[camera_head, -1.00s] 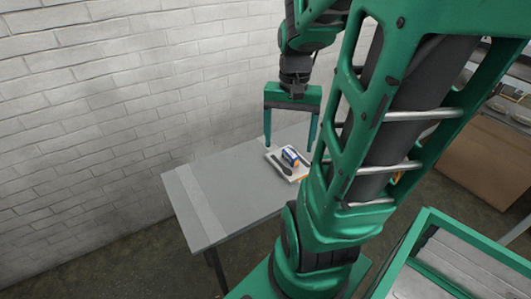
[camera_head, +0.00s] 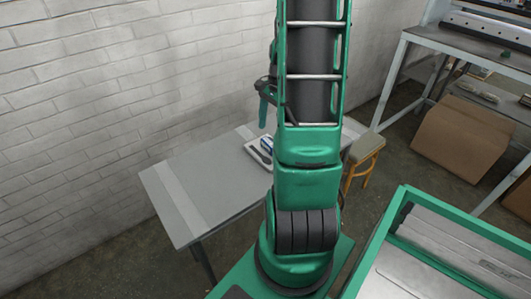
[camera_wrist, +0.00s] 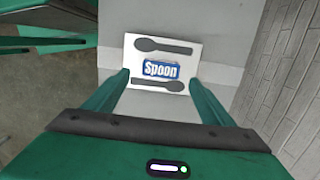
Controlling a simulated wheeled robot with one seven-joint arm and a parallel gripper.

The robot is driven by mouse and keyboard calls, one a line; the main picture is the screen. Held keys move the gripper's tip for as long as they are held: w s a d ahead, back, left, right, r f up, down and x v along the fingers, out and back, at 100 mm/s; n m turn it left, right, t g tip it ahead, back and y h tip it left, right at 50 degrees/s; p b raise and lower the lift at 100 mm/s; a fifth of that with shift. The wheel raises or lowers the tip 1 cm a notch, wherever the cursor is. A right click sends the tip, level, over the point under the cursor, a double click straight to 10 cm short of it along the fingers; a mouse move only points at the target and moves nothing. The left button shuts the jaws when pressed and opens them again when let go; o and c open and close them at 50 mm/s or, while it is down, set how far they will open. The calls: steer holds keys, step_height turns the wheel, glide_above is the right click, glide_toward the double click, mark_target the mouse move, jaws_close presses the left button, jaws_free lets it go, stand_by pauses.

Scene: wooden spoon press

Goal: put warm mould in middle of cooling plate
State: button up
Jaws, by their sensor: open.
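No thing in view is clearly marked as the warm mould or the cooling plate. A white board (camera_wrist: 187,70) with two dark spoon shapes lies on a grey table (camera_head: 205,185); it also shows in the head view (camera_head: 253,153), partly hidden by my arm. In the head view my gripper (camera_head: 266,110) is mostly hidden behind my arm, above the table.
The table's left half is bare, with a paler strip across it. A white brick wall (camera_head: 110,90) stands behind. A wooden stool (camera_head: 366,150) is right of the table. A metal-topped bench (camera_head: 465,55) stands at the back right, with brown boxes (camera_head: 463,137) on the floor.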

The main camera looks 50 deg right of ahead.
mark_target(268, 141)
steer(key=shift+w+a+f, duration=0.1)
steer(key=shift+a+f, duration=0.1)
steer(key=shift+f, duration=0.8)
steer(key=shift+w+a+f, duration=0.15)
steer(key=shift+a+f, duration=0.05)
steer(key=shift+f, duration=0.85)
steer(key=shift+w+a+f, duration=0.1)
steer(key=shift+a+f, duration=0.1)
steer(key=shift+f, duration=0.8)
jaws_close()
steer(key=shift+r, duration=0.55)
step_height(268, 141, up, 4)
steer(key=shift+a+f, duration=0.1)
steer(key=shift+f, duration=0.15)
steer(key=s+a+r, duration=0.6)
steer(key=a, duration=0.3)
steer(key=shift+s+a+r, duration=0.15)
steer(key=shift+s+r, duration=0.1)
steer(key=shift+s, duration=0.15)
